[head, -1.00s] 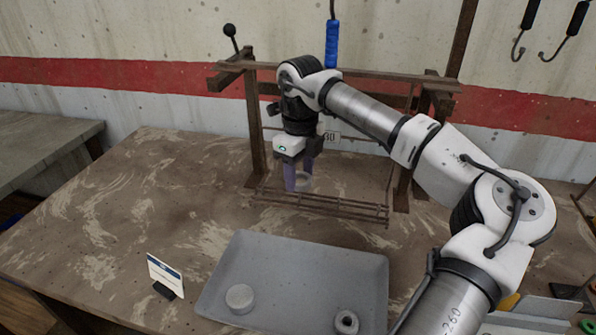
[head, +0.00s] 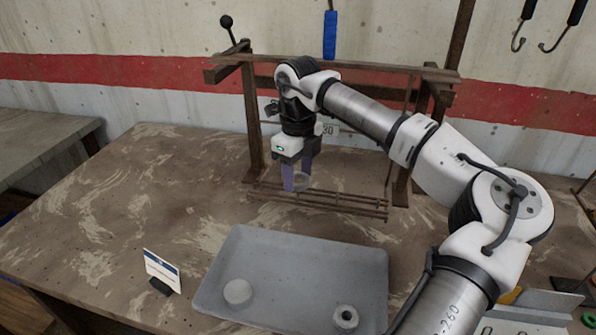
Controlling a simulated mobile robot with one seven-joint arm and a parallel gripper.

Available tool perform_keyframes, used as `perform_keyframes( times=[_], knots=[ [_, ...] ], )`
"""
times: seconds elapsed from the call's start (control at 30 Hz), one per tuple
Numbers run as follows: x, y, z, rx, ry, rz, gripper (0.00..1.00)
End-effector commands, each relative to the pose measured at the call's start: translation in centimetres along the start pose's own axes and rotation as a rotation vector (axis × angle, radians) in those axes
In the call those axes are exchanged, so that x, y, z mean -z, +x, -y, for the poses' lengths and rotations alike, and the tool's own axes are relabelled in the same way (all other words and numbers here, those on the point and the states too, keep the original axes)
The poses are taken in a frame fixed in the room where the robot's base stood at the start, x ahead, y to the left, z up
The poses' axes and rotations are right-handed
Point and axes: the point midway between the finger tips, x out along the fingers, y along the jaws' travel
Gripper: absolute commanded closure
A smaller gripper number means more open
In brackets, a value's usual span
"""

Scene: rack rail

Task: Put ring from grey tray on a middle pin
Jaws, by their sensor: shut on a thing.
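My gripper (head: 296,180) points down inside the brown rack (head: 250,110), with its purple fingers shut on a pale ring (head: 302,181). The ring is held just behind and above the low front rails (head: 330,203) of the rack. The arm and gripper hide much of the rack's middle, and I cannot make out the pins clearly. The grey tray (head: 290,252) lies on the table in front of the rack. A pale round disc (head: 237,291) sits in its left part, and a small ring with a dark hole (head: 346,316) sits near its front right.
A small white sign card (head: 162,267) stands left of the tray. A rack post with a black knob (head: 226,22) rises at the back left, and a blue handle (head: 330,36) hangs above the rack. The table's left side (head: 110,215) is clear.

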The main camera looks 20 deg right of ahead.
Motion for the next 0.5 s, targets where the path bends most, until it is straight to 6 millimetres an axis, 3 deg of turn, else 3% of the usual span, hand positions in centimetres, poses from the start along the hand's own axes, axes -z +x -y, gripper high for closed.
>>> perform_keyframes(
  times=[0.5],
  knots=[
    [0.0,1.7,0.0,0.0,0.0,0.0,0.75]
  ],
)
